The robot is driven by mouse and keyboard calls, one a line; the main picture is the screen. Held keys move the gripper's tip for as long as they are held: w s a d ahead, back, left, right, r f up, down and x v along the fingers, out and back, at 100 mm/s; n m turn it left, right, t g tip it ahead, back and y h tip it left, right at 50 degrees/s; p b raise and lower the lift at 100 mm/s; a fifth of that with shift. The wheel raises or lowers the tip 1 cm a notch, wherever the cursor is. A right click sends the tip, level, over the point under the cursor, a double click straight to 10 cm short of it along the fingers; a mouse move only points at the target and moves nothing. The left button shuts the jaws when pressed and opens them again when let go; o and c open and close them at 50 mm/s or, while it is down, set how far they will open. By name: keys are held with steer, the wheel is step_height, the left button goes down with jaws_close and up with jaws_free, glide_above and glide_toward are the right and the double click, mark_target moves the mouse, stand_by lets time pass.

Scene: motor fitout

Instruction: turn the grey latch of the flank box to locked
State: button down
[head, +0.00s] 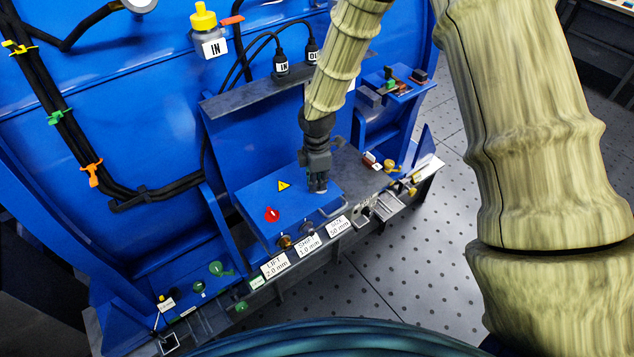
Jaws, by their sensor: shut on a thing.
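The flank box is a blue box (255,212) with a yellow warning triangle and a red knob (272,214) on its top. My gripper (318,188) points down at the right part of the box's top. Its fingers are closed together there on the grey latch, which the fingers almost wholly hide. I cannot tell which way the latch is turned.
White labels (275,266) line the ledge in front of the box. A grey shelf with black plugs (281,65) is behind. Small parts (388,166) lie to the right. Open floor (440,240) lies right.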

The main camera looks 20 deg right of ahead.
steer(key=m, duration=0.3)
steer(key=shift+w+m, duration=0.25)
steer(key=shift+m, duration=0.15)
steer(key=m+b, duration=0.1)
steer(key=m, duration=0.2)
steer(key=shift+w+d+m, duration=0.1)
steer(key=shift+w+m, duration=0.05)
steer(key=shift+m, duration=0.15)
steer(key=m, duration=0.6)
steer(key=shift+w+d, duration=0.15)
steer(key=shift+d, duration=0.05)
steer(key=shift+r, duration=0.1)
steer(key=c, duration=1.5)
jaws_free()
steer(key=shift+c, duration=0.2)
step_height(320, 180, up, 12)
